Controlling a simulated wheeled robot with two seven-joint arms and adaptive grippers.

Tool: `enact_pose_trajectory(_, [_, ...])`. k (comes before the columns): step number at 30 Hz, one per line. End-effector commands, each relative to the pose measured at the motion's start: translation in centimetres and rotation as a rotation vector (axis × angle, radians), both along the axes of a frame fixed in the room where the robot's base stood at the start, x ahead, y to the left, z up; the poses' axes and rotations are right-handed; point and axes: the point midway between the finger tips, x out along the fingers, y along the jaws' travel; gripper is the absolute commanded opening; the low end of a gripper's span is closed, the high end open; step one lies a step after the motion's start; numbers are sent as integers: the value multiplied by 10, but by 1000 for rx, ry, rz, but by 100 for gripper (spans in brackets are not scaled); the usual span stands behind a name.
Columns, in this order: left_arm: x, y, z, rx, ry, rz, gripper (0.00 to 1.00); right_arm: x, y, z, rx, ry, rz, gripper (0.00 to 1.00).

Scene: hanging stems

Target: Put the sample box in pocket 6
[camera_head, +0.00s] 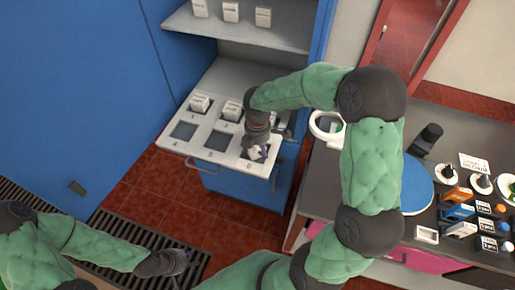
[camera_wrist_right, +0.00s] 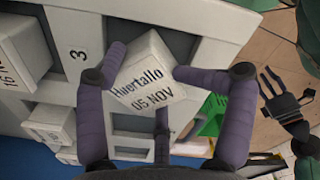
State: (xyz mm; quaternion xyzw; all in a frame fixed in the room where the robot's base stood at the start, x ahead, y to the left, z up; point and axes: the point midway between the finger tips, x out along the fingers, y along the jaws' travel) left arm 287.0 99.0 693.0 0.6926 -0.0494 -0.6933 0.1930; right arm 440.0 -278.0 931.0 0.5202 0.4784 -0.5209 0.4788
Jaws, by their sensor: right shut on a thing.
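The sample box (camera_head: 258,153) is white; in the right wrist view it (camera_wrist_right: 148,75) shows a label reading "Huertallo 05 NOV". My right gripper (camera_head: 258,148) is shut on it, with fingers at both sides. The box looks turned relative to the tray edges. The pull-out tray (camera_head: 200,160) has numbered pockets, and the gripper is over its front right corner, by the number 6. Box and arm hide most of pocket 6, and I cannot tell whether the box is inside it. My left gripper (camera_head: 178,262) is low at the left, away from the tray; its jaws are unclear.
White boxes stand in the tray's back row (camera_head: 199,104), (camera_head: 232,110). Front pockets 4 (camera_head: 184,130) and 5 (camera_head: 217,141) are empty. Several boxes stand on the shelf (camera_head: 240,30) above.

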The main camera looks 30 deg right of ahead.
Motion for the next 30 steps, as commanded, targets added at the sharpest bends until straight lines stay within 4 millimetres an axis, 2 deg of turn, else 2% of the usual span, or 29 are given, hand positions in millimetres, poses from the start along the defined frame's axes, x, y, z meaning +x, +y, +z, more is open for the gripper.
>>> enact_pose_trajectory(1, [0,0,-1,0,0,0,40,0,0,-2,0,1,0,33])
enact_pose_trajectory(2, [0,0,-1,0,0,0,40,0,0,-2,0,1,0,76])
enact_pose_trajectory(4, [0,0,-1,0,0,0,40,0,0,-1,0,1,0,96])
enact_pose_trajectory(5, [0,0,-1,0,0,0,40,0,0,-1,0,1,0,100])
enact_pose_trajectory(22, [0,0,0,0,0,0,40,0,0,1,0,0,0,100])
enact_pose_trajectory(26, [0,0,5,0,0,0,40,0,0,14,0,-2,0,100])
enact_pose_trajectory(30, [0,0,14,0,0,0,40,1,-1,40,-1,-4,-1,100])
